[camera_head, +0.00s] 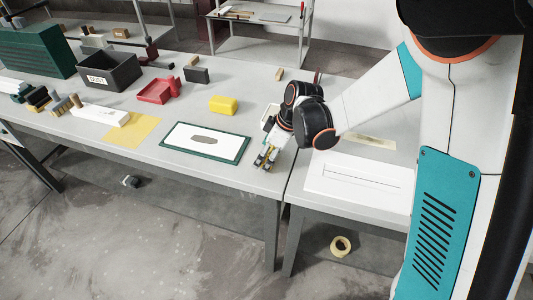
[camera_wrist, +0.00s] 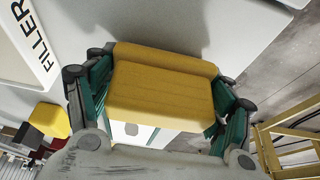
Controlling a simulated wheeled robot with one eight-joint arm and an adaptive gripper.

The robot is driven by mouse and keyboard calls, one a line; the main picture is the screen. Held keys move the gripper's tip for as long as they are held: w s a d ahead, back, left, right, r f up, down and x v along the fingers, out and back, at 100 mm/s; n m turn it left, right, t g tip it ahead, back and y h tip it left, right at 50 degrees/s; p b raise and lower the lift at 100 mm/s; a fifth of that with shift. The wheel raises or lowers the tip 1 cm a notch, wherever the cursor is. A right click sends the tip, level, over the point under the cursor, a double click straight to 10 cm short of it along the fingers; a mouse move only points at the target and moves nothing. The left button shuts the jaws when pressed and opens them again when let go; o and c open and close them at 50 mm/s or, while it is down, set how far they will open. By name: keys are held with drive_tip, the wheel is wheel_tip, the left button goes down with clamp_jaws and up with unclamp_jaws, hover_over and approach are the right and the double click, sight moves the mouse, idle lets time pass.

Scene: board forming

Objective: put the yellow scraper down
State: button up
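The yellow scraper (camera_wrist: 160,85) is a wide, rounded yellow piece. In the wrist view it fills the space between the green fingers of my gripper (camera_wrist: 160,95), with a finger against each side. A shadow lies on the grey table beyond it. In the head view my gripper (camera_head: 265,160) points down near the table's front right corner, just right of the green-edged board (camera_head: 240,156). Little of the scraper shows there, and I cannot tell whether it touches the table.
The white FILLER box (camera_wrist: 32,48) is close by. A yellow block (camera_head: 223,104) lies behind the board. A yellow sheet (camera_head: 133,131), a red tray (camera_head: 156,91) and a dark bin (camera_head: 106,73) are to the left. A gap separates the right-hand table (camera_head: 355,190).

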drive_tip(key=o, duration=0.4)
drive_tip(key=shift+r, duration=0.2)
drive_tip(key=p+v, duration=0.4)
drive_tip(key=v, duration=0.8)
drive_tip(key=shift+s+d+r+m+t+h, duration=0.85)
drive_tip(key=shift+s+d+r+m, duration=1.2)
drive_tip(key=shift+s, duration=1.2)
drive_tip(key=shift+s+d+r+m+t+h, duration=0.55)
drive_tip(key=shift+s+d+r+m+t, duration=0.65)
drive_tip(key=shift+s+d+m, duration=1.7)
drive_tip(key=shift+s+d+r+m+t+h, duration=0.75)
drive_tip(key=shift+s+d+r+m, duration=1.15)
drive_tip(key=shift+s, duration=1.75)
drive_tip(key=shift+a, duration=0.15)
